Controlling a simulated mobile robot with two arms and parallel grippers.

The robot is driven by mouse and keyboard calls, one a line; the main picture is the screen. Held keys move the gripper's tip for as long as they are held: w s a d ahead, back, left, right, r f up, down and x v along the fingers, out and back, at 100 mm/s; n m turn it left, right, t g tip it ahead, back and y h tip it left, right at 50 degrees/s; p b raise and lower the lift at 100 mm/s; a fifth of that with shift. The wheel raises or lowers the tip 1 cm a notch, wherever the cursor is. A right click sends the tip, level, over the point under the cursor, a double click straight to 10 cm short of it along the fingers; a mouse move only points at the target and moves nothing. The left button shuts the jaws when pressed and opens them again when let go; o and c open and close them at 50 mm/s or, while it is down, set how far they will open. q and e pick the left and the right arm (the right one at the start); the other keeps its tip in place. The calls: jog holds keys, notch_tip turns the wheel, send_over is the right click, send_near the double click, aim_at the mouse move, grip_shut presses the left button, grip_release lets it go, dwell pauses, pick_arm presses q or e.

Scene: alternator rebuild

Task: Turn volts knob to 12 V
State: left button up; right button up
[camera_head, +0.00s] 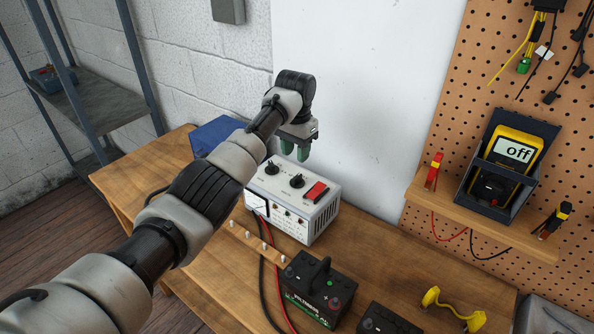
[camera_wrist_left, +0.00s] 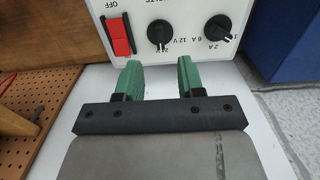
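The volts knob (camera_head: 297,181) is a black knob on top of the white power supply (camera_head: 322,210), beside the red switch (camera_head: 316,190). My left gripper (camera_head: 295,151) is above and behind the supply, fingers pointing down. In the left wrist view its green fingers (camera_wrist_left: 159,77) are apart with nothing between them. My right gripper is not in view.
A blue box (camera_head: 212,134) stands left of the supply, and the white wall panel is close behind. Red and black leads run in front, near a black battery (camera_head: 318,286). A multimeter (camera_head: 503,165) reading "off" stands on the right shelf.

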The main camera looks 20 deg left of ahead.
aim_at(296, 177)
pick_arm(q)
notch_tip(296, 177, down, 8)
jog(key=shift+w+d+r+p, duration=0.15)
jog(key=shift+r+p, duration=0.1)
jog(key=shift+p, duration=0.2)
jog(key=shift+f, duration=0.45)
grip_shut()
